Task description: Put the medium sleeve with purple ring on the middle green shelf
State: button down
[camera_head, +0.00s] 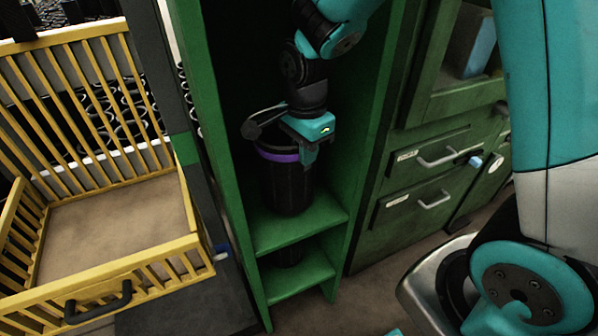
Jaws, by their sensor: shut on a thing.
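The black sleeve with a purple ring (286,189) stands upright inside the green shelf unit. Its base appears to rest on, or be just above, the middle green shelf (311,221); I cannot tell which. My gripper (308,150) is at the sleeve's top rim, shut on it from the upper right. The fingertips are partly hidden by the gripper body and the sleeve.
The unit's green side walls stand close on both sides. A yellow slatted crate (110,262) is at left. Green drawers (425,165) with handles are at right.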

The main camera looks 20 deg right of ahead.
jog(key=shift+f+b, duration=0.35)
jog(key=shift+f, duration=1.95)
jog(key=c, duration=1.2)
grip_release()
jog(key=shift+c, duration=0.2)
notch_tip(320, 180, up, 9)
jog(key=n+p, duration=0.1)
jog(key=s+a+r+n+y, duration=0.2)
jog(key=s+a+r+n, duration=0.1)
jog(key=s+n, duration=0.6)
jog(key=s+a+r+n+y, duration=0.2)
jog(key=s+r+n, duration=0.3)
jog(key=s+n, duration=0.4)
jog(key=a+n, duration=0.1)
jog(key=n, duration=0.2)
jog(key=shift+a+r+n, duration=0.3)
jog(key=shift+r, duration=0.05)
